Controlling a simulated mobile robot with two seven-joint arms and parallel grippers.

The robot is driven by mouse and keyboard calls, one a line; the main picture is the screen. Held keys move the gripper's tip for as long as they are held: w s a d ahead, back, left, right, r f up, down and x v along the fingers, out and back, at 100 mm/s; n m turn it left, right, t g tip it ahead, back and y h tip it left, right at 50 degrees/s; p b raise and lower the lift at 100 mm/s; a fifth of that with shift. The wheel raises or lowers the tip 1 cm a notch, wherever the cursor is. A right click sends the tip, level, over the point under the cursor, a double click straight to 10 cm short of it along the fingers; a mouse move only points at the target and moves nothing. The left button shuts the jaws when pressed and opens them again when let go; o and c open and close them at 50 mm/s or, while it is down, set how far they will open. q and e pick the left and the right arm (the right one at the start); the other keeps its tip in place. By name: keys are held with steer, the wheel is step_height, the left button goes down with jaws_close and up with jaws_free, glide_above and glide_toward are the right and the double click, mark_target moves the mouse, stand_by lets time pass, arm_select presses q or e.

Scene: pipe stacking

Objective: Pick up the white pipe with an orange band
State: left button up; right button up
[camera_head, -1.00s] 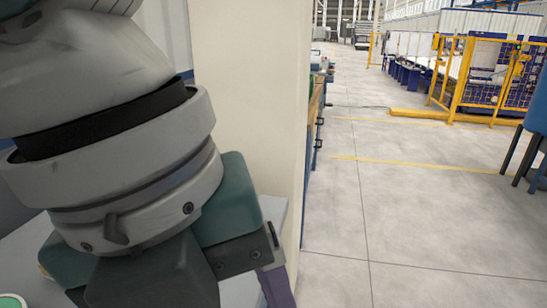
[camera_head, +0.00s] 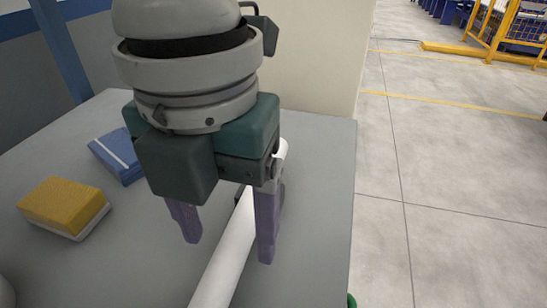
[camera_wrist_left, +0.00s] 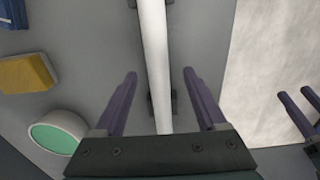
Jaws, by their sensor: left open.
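The white pipe (camera_head: 228,250) lies over the grey table, running from the lower middle up to the right. No orange band shows on its visible part. My left gripper (camera_head: 228,238) is open, pointing down, with its purple fingers on either side of the pipe. In the left wrist view the pipe (camera_wrist_left: 156,50) runs between the open fingers of my left gripper (camera_wrist_left: 160,75), with a gap on each side. A dark support (camera_wrist_left: 162,100) shows at the pipe. Purple fingers of my right gripper (camera_wrist_left: 301,105) show at the right edge, partly cut off.
A yellow sponge-like block (camera_head: 64,206) and a blue item with a white stripe (camera_head: 118,155) lie left on the grey table (camera_head: 318,220). A round white thing with a green top (camera_wrist_left: 55,134) shows in the left wrist view. A pale column (camera_head: 320,60) stands behind; open floor lies right.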

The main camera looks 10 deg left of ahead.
mark_target(227, 249)
arm_select(q)
step_height(227, 249, down, 3)
steer(key=shift+a+f+b, duration=0.15)
steer(key=shift+f+b, duration=0.05)
steer(key=shift+b, duration=0.15)
jaws_close()
stand_by(0.3)
steer(key=shift+r, duration=0.1)
